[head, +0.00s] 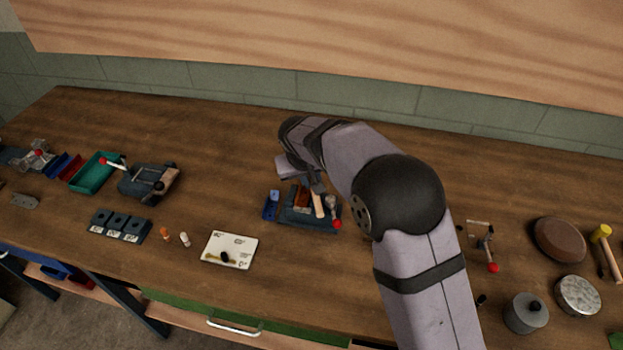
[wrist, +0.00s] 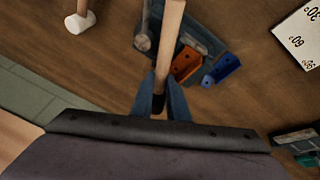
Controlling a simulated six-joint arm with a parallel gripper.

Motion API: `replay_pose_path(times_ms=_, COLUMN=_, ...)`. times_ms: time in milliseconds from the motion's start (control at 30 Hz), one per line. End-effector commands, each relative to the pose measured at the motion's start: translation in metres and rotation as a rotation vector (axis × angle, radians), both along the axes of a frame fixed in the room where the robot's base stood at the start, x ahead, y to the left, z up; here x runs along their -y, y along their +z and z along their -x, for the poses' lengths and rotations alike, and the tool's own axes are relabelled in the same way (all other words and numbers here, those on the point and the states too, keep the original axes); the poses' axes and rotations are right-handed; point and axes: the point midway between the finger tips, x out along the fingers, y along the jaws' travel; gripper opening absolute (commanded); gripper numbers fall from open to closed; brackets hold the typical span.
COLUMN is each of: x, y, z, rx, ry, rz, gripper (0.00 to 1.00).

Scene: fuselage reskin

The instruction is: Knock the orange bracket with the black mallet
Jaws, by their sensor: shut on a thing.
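My gripper (wrist: 160,104) is shut on a wooden handle (wrist: 167,45) that runs up out of the wrist view; its end between the fingers is dark. I take it for the black mallet's handle, but its head cannot be made out. In the head view the handle (head: 319,205) shows below my wrist, over the dark fixture (head: 308,223). The orange bracket (wrist: 185,63) sits in the fixture, just right of the handle in the wrist view. In the head view the bracket (head: 301,197) is left of the handle. I cannot tell whether they touch.
A blue piece (wrist: 222,68) is beside the orange bracket. A red-knobbed lever (head: 337,224) is at the fixture's right. A white card (head: 229,250) lies to the left. A white-headed mallet (wrist: 78,22) lies nearby. A clamp (head: 483,241) and pots (head: 525,314) stand right of my arm.

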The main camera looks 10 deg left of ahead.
Motion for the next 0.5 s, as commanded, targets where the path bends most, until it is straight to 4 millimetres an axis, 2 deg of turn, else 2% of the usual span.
replay_pose_path(times_ms=500, x=-0.001, y=0.041, z=-0.001, rx=0.004, ry=0.001, rz=-0.002, gripper=0.00)
